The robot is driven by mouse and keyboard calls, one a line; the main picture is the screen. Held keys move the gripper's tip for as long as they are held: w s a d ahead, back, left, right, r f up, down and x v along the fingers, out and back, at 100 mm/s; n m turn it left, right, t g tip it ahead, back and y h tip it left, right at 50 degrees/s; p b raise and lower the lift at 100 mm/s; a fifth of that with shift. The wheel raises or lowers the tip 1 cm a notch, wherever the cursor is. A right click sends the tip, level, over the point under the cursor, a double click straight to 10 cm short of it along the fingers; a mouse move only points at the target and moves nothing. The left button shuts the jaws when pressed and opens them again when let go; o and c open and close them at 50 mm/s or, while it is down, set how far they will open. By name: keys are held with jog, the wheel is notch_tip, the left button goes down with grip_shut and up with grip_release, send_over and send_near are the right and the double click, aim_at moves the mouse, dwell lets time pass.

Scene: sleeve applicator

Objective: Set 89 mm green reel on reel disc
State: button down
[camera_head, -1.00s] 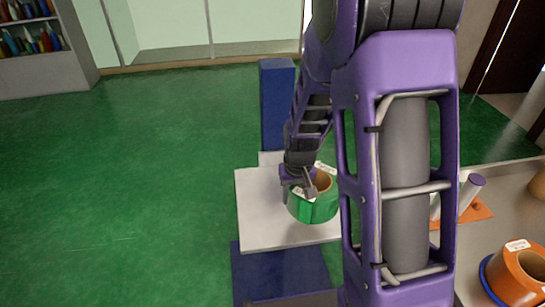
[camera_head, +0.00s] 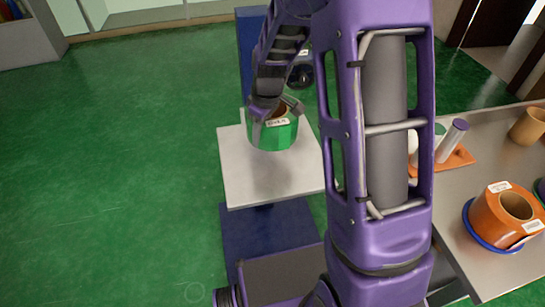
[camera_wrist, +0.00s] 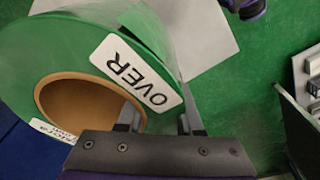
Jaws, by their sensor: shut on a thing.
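The green reel (camera_head: 272,134) has a brown core and a white label; it fills the left of the wrist view (camera_wrist: 160,45), where the label reads "OVER". My gripper (camera_head: 277,104) is shut on the reel's wall, one finger at the core side and one outside. In the head view the reel shows over the back part of a pale square plate (camera_head: 250,182), apparently held above it. Part of the core opening is hidden by my gripper in the wrist view. I cannot make out which part is the reel disc.
The plate belongs to a stand with a blue base (camera_head: 262,240) and blue column (camera_head: 252,50). A dark round part (camera_head: 300,76) is behind the reel.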

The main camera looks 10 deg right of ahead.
aim_at(260, 166)
jog(key=shift+f+b, duration=0.75)
jog(key=shift+f, duration=3.95)
jog(key=shift+f, duration=0.15)
jog(key=shift+f, duration=0.1)
jog(key=c, duration=0.6)
grip_release()
jog(key=shift+o, duration=0.2)
